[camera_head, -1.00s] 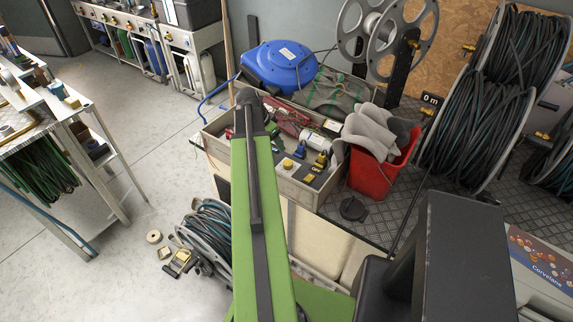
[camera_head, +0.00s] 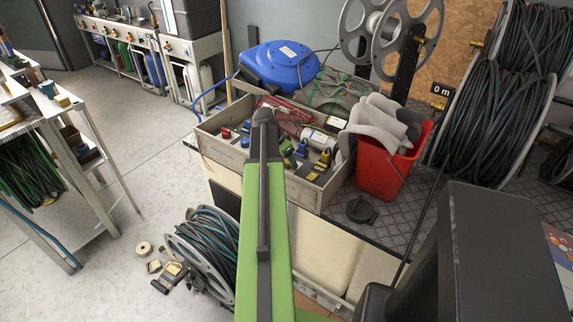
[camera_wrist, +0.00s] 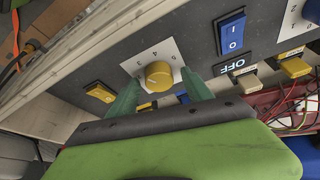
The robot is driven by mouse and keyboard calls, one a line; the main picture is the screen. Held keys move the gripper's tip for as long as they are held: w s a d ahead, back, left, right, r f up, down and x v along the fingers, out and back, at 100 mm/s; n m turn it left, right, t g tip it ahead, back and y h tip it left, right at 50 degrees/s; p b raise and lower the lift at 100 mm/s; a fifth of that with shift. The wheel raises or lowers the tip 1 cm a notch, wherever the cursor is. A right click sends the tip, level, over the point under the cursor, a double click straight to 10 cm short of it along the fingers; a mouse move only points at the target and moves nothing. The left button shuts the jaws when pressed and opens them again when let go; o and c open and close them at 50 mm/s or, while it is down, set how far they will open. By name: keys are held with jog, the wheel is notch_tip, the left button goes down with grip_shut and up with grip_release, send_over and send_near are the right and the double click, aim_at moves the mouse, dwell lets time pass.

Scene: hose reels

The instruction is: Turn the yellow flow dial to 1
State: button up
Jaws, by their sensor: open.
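The yellow flow dial (camera_wrist: 159,76) is a round knob on a white number plate (camera_wrist: 137,62) on a dark panel, seen in the wrist view. Some scale numbers show above it; I cannot tell which one it points at. My gripper (camera_wrist: 160,84) is open, with one green finger to the left of the dial and one to the right. The dial shows between the fingertips, and no contact is clear. In the head view my green arm reaches over the grey box on the bench, and I cannot make out the dial there.
In the wrist view a blue rocker switch (camera_wrist: 232,33), an OFF label (camera_wrist: 236,67) and yellow parts (camera_wrist: 100,92) lie near the dial. In the head view a red bucket (camera_head: 382,175), a blue reel (camera_head: 285,68) and large hose reels (camera_head: 490,120) stand around the box.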

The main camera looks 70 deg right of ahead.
jog(key=shift+c, duration=0.3)
jog(key=c, duration=1.2)
jog(key=shift+s+a, duration=0.1)
jog(key=shift+a, duration=0.15)
grip_shut()
jog(key=shift+d, duration=0.15)
